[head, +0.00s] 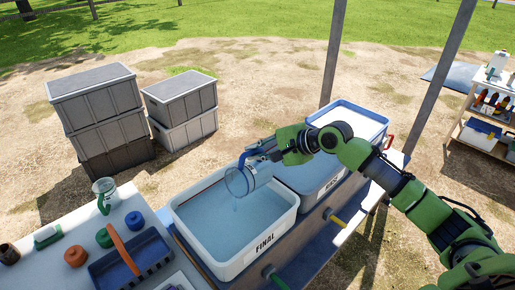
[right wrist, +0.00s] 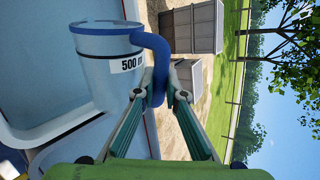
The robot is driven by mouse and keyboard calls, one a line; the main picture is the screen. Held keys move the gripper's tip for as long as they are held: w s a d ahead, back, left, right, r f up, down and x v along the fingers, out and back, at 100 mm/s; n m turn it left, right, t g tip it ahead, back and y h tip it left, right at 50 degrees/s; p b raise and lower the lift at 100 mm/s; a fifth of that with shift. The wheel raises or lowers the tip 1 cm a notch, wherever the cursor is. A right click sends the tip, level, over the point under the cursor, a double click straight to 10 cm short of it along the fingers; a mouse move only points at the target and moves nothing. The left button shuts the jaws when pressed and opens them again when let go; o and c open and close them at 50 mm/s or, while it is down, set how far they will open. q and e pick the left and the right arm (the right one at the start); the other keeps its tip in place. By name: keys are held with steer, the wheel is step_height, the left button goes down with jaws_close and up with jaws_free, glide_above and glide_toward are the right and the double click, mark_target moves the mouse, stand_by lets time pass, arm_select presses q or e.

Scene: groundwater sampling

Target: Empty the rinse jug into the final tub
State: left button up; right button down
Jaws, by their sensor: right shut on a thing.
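My right gripper (head: 268,150) is shut on the blue handle of the rinse jug (head: 247,181). The jug is clear with a blue rim and is held tilted above the tub labelled FINAL (head: 264,245). This tub is white and holds bluish water; a small drip or stream seems to show below the jug's mouth. In the right wrist view the jug (right wrist: 100,65) shows a "500" label, and the fingers (right wrist: 160,95) close around its handle (right wrist: 158,58). Whether liquid is left inside is unclear. My left gripper is out of view.
A white table (head: 60,265) at left carries a green-handled jug (head: 104,193), a blue caddy (head: 130,264) and coloured lids. Stacked grey crates (head: 105,118) stand behind. Posts rise at the right.

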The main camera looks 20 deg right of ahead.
mark_target(244, 154)
steer(key=shift+s+a+r+n+h+p, duration=0.35)
steer(key=shift+a+r+p, duration=0.3)
steer(key=shift+p, duration=1)
steer(key=shift+s+a+r+n+h+p, duration=0.35)
steer(key=shift+a+r+p, duration=0.3)
steer(key=shift+p, duration=0.95)
steer(key=p, duration=0.1)
steer(key=a+r+p, duration=0.1)
steer(key=shift+s+a+n+t+h+p, duration=0.25)
steer(key=shift+n+t+h+p, duration=0.1)
steer(key=shift+n+t+h, duration=0.05)
steer(key=shift+s+a+r+n+h+p, duration=0.15)
steer(key=shift+a+p, duration=0.2)
steer(key=shift+p, duration=0.05)
steer(key=shift+s+a+r+n+h+p, duration=0.1)
steer(key=shift+a+r+n+h+p, duration=0.05)
steer(key=shift+a+p, duration=0.2)
steer(key=shift+s+a+r+n+t+h+p, duration=0.1)
steer(key=shift+s+a+n+t+h+p, duration=0.05)
steer(key=shift+s+a+t+h+p, duration=0.15)
steer(key=shift+s+a+r+n+t+h+p, duration=0.1)
steer(key=shift+a+n+p, duration=0.1)
steer(key=shift+a, duration=0.15)
